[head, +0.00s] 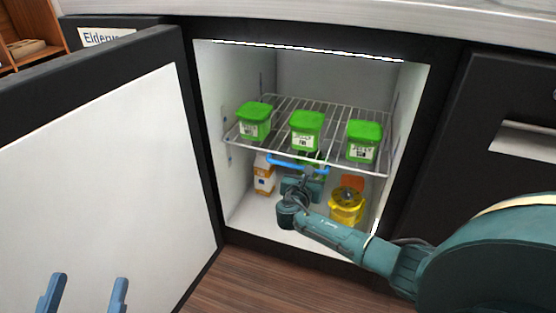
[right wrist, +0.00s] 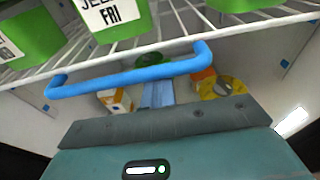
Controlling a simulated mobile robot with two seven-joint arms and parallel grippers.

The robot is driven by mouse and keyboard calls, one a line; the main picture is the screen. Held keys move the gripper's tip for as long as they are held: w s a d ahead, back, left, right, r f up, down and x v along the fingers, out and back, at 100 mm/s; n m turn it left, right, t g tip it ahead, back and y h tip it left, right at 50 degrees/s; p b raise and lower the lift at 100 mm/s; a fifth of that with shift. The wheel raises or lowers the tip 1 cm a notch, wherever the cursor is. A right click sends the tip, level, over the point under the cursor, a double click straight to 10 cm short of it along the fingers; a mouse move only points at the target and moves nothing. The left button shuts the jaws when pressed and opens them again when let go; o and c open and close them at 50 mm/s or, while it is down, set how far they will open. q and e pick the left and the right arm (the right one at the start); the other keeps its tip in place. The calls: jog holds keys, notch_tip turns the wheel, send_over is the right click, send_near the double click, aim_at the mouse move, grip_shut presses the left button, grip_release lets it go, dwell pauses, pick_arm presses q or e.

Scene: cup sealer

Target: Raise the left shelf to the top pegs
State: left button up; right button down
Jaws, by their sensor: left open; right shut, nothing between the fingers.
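The wire shelf (head: 238,137) spans the open cabinet, holding three green-lidded tubs: left (head: 253,121), middle (head: 306,131) and right (head: 363,141). A blue bar handle (head: 285,161) is at its front edge and crosses the right wrist view (right wrist: 125,80). Small blue pegs show on the side walls, one in the right wrist view (right wrist: 285,63). My right gripper (right wrist: 158,93) is shut and empty, reaching into the cabinet below the shelf; its fingers show beyond the handle, not gripping it. My left gripper (head: 84,292) is open and empty, outside, low in front of the door.
The cabinet's door (head: 100,150) stands open at the left. On the cabinet floor are an orange-and-white carton (head: 264,176) and a yellow container (head: 346,206), close to my right arm. A drawer handle (head: 530,140) is at the right. A countertop (head: 330,15) runs above.

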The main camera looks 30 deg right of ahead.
aim_at(311, 160)
jog(key=shift+w+d+r+p, duration=0.1)
jog(key=shift+w+r+p, duration=0.1)
jog(key=shift+r+p, duration=1.05)
jog(key=shift+r, duration=0.85)
jog(key=shift+r+p, duration=0.35)
jog(key=shift+p, duration=0.25)
jog(key=shift+r+p, duration=0.35)
jog(key=shift+p, duration=0.05)
notch_tip(311, 160, up, 4)
jog(key=p, duration=0.4)
pick_arm(q)
jog(key=shift+s+a+r+g+y+p, duration=0.1)
jog(key=shift+a+r+g+y+p, duration=0.2)
jog(key=shift+r+y+p, duration=0.45)
jog(key=shift+s+a+r+g+y+p, duration=0.15)
jog(key=shift+a+r+g+y+p, duration=0.15)
jog(key=shift+r+p, duration=0.5)
jog(key=shift+s+a+r+g+y+p, duration=0.1)
jog(key=shift+a+r+g+y+p, duration=0.35)
jog(key=shift+p, duration=0.6)
pick_arm(e)
jog(key=f+v, duration=0.1)
jog(key=v, duration=0.6)
jog(key=shift+s+a+f, duration=0.3)
jog(key=shift+s+f, duration=0.1)
